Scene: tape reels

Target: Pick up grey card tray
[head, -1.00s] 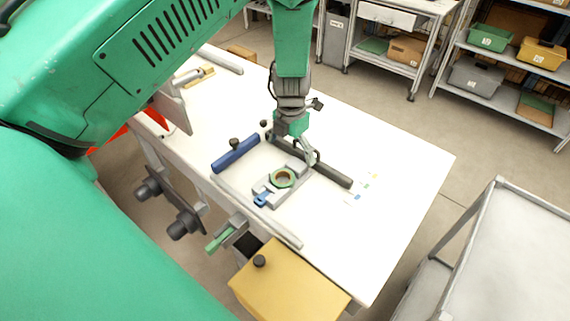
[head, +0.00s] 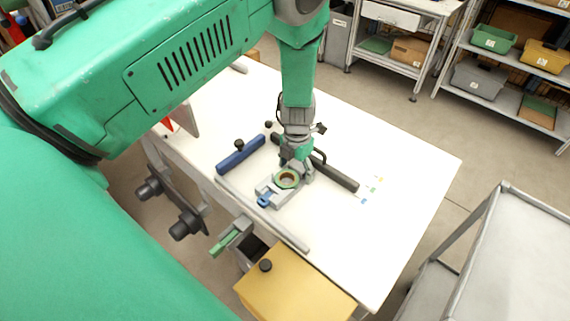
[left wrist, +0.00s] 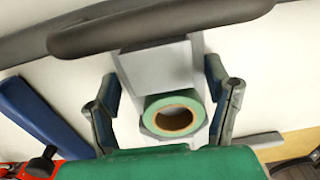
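A grey tray-like piece (head: 294,195) lies on the white table with a green tape reel (head: 287,179) on it and a small blue part (head: 264,200) at its front end. I take it for the grey card tray, but see no cards in it. In the left wrist view the grey piece (left wrist: 158,68) and the reel (left wrist: 173,115) lie between the fingers. My left gripper (head: 299,170) is just above the far end of the grey piece. Its two fingers (left wrist: 163,105) are apart, one on each side. Contact cannot be told. My right gripper is not in view.
A dark bar with a handle (head: 336,174) lies just behind the grey piece. A blue bar (head: 241,154) lies to its left. A long grey rail (head: 262,213) runs along the front edge, near a yellow box (head: 290,288). The table's right side is mostly clear.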

